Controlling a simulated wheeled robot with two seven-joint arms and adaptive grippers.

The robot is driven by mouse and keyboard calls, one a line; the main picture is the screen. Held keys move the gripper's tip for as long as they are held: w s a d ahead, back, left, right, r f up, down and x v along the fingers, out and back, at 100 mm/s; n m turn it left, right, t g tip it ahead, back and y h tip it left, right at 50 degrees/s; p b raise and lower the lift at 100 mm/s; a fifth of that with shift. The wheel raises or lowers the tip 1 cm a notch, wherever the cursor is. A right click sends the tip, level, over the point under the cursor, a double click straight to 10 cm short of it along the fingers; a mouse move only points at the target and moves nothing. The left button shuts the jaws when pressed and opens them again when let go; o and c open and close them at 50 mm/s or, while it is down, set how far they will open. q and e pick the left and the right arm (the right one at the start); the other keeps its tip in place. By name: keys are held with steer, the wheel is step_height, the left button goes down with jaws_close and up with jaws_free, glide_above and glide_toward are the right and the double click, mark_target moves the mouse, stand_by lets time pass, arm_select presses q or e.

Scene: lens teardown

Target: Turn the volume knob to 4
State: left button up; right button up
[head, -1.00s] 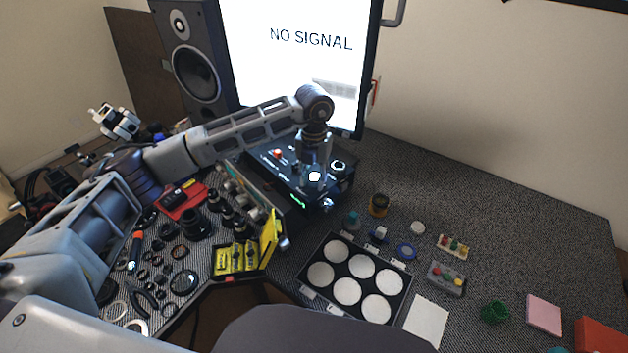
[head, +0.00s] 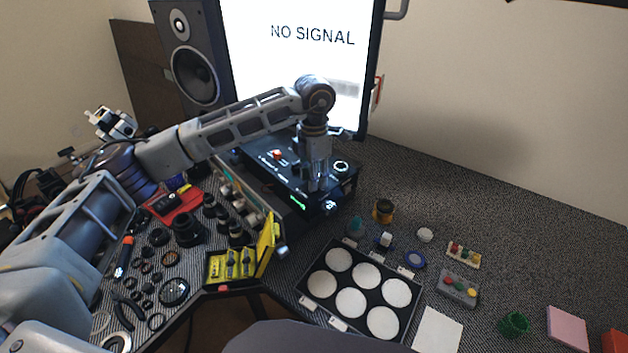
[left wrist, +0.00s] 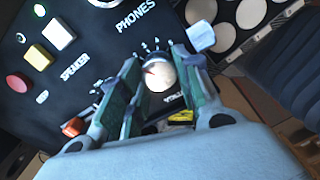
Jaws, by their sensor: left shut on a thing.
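The volume knob (left wrist: 160,76) is pale and round, with a dark mark on its face, and sits on a black control box (head: 268,172). In the left wrist view the knob is between the two fingers of my left gripper (left wrist: 155,80), which is shut on it. In the head view my left gripper (head: 317,187) points down at the box and hides the knob. My right gripper is not in view.
A monitor (head: 300,70) stands behind. A yellow case (head: 233,264) and lens parts lie left, a tray of white discs (head: 312,313) in front.

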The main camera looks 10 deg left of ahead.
arm_select(q)
steer(key=m+b, duration=0.2)
steer(key=m, duration=0.3)
steer(key=shift+w+b, duration=0.15)
steer(key=shift+b, duration=0.2)
steer(key=m+b, duration=0.1)
steer(key=m, duration=0.4)
steer(key=shift+w+b, duration=0.1)
steer(key=shift+b, duration=0.25)
steer(key=shift+m, duration=0.8)
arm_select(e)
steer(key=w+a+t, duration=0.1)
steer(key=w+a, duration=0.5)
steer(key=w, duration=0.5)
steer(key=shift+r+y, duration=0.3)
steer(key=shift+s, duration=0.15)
arm_select(q)
steer(key=o, duration=1)
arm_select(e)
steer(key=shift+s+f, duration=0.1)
arm_select(q)
steer(key=shift+o, duration=0.2)
step_height(320, 180, up, 12)
steer(key=shift+f, duration=0.1)
